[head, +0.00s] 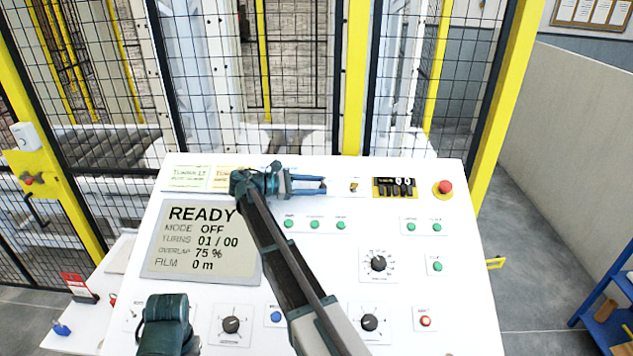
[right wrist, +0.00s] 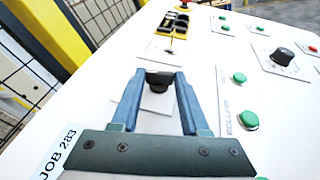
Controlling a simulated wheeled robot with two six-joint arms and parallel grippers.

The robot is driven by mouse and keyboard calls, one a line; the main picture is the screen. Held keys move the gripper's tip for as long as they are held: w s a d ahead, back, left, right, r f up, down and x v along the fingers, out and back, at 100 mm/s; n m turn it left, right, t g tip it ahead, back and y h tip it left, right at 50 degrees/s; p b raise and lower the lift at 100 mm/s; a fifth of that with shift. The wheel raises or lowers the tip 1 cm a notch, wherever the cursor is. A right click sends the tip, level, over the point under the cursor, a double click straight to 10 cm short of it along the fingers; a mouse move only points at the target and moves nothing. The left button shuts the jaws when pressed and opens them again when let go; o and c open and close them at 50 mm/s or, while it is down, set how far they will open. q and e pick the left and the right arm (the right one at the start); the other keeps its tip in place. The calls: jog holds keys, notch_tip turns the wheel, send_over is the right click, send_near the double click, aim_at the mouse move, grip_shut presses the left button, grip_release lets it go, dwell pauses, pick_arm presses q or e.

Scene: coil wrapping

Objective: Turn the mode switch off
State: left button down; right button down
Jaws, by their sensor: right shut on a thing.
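The mode switch (right wrist: 159,79) shows in the right wrist view as a dark knob on a small white plate; I cannot read its label. My right gripper (right wrist: 160,82) is shut on this knob, with a blue finger on each side. The display (head: 203,240) reads READY, MODE OFF, TURNS 01 / 00, OVERLAP 75 %, FILM 0 m. My left gripper (head: 167,318) is at the lower left; its fingertips cannot be made out.
Right of my right gripper are a small switch (head: 353,187), a black-and-yellow counter block (head: 395,188) and a red emergency button (head: 444,188). Green buttons (head: 314,224) and black dials (head: 378,263) are lower on the panel. A mesh fence (head: 300,80) stands behind.

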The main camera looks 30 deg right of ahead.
jog(key=shift+w+r+m+g+y+p, duration=0.15)
jog(key=shift+w+m+g+y+p, duration=0.1)
jog(key=shift+m+g+y+p, duration=0.65)
jog(key=shift+m, duration=0.3)
jog(key=shift+c, duration=2)
grip_release()
